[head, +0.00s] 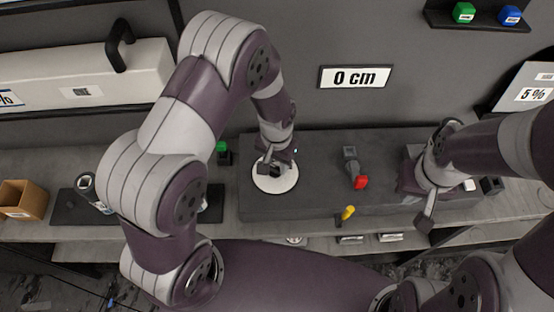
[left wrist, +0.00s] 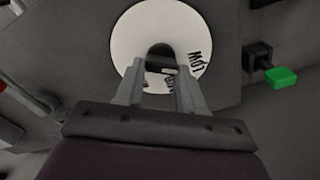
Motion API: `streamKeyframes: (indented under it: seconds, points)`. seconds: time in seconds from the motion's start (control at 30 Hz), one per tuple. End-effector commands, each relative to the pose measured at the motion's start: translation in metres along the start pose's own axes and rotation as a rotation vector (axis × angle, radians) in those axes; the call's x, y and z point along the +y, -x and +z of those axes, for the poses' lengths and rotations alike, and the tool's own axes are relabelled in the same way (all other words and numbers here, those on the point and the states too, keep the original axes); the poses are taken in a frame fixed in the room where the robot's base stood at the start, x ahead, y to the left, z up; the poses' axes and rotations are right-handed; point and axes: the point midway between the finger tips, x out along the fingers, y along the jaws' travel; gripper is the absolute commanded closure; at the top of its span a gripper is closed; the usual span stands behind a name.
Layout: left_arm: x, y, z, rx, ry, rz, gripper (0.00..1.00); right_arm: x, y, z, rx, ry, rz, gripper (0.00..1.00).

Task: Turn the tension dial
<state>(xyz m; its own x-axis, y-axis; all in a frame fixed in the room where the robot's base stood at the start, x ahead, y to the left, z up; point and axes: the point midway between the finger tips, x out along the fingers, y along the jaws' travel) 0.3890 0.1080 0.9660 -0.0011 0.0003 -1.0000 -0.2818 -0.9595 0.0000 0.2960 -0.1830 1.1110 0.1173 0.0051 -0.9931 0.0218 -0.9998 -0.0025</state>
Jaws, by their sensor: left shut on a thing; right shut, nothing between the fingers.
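The tension dial is a white round disc (head: 262,182) with a dark knob at its centre, on the dark bench unit. In the left wrist view the disc (left wrist: 128,42) carries black lettering, partly hidden by my fingers. My left gripper (head: 270,168) is over the disc, and in the left wrist view its fingers (left wrist: 160,88) are shut on the dark knob (left wrist: 160,55). My right gripper (head: 425,220) is to the right, above the front edge of the bench unit, shut and empty, away from the dial.
A red-handled lever (head: 361,182) and a yellow handle (head: 348,213) are right of the dial. A green switch (head: 222,146) is to its left, also in the left wrist view (left wrist: 281,77). A brown box (head: 22,199) stands far left.

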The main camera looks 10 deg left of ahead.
Motion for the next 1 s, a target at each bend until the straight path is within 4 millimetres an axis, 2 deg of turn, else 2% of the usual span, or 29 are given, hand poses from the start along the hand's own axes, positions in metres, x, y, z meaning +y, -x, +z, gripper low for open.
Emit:
streamKeyframes:
  seconds: [0.67, 0.7, 0.77, 1.0]
  points:
    - [-0.0006, 0.0015, -0.0017, 0.005, 0.06, 0.0, 0.92, 0.0, 0.0012, -0.0001, 0.0, 0.0, 0.0, 1.0]
    - [-0.0006, 0.0015, -0.0017, 0.005, 0.06, 0.0, 0.55, 0.0, 0.0012, -0.0002, 0.0, 0.0, 0.0, 1.0]
    - [-0.0006, 0.0014, -0.0015, 0.005, 0.059, 0.0, 0.36, 0.0, 0.0012, -0.0002, 0.0, 0.0, 0.0, 1.0]
    - [-0.0005, 0.0006, -0.0007, 0.002, 0.058, 0.0, 0.36, 0.0, 0.001, -0.0001, 0.0, 0.0, 0.0, 1.0]
